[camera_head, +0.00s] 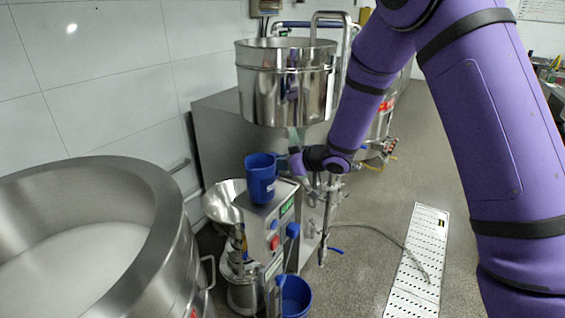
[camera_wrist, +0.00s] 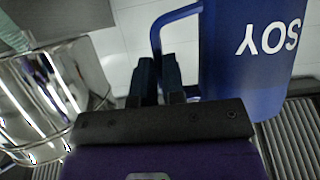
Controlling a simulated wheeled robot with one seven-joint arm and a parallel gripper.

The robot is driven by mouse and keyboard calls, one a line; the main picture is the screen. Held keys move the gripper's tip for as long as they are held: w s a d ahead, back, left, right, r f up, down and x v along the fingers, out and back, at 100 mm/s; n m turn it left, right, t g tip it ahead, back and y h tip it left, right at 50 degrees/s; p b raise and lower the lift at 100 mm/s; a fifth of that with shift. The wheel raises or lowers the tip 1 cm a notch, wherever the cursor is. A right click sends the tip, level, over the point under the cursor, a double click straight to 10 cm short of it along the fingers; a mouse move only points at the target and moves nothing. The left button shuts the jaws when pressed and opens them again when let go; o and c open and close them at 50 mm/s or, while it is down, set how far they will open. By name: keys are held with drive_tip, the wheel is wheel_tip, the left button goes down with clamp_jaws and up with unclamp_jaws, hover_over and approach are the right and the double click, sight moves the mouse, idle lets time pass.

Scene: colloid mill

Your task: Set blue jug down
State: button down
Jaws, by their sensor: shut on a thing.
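The blue jug (camera_head: 262,180) is upright at the top of the mill's control box (camera_head: 262,222). I cannot tell whether its base touches the box or hangs just above it. In the wrist view the jug (camera_wrist: 248,50) fills the upper right, with white "SOY" lettering upside down. Its handle (camera_wrist: 158,38) runs down to my gripper (camera_wrist: 158,72), whose dark fingers are shut on it. In the head view my gripper (camera_head: 293,162) is at the jug's right side, partly hidden by the wrist.
A steel hopper (camera_head: 224,201) stands left of the control box. A large vat (camera_head: 150,190) holding white material fills the lower left. A steel pot (camera_head: 285,85) is behind. A blue bucket (camera_head: 296,297) sits low at the front. A white perforated strip (camera_head: 418,260) lies on the floor.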

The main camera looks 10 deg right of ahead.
drive_tip(key=shift+f, duration=0.45)
drive_tip(key=c, duration=1.1)
unclamp_jaws()
drive_tip(key=v, duration=1)
drive_tip(key=shift+s+d+r, duration=0.15)
drive_tip(key=shift+d+r, duration=0.05)
drive_tip(key=shift+d, duration=0.1)
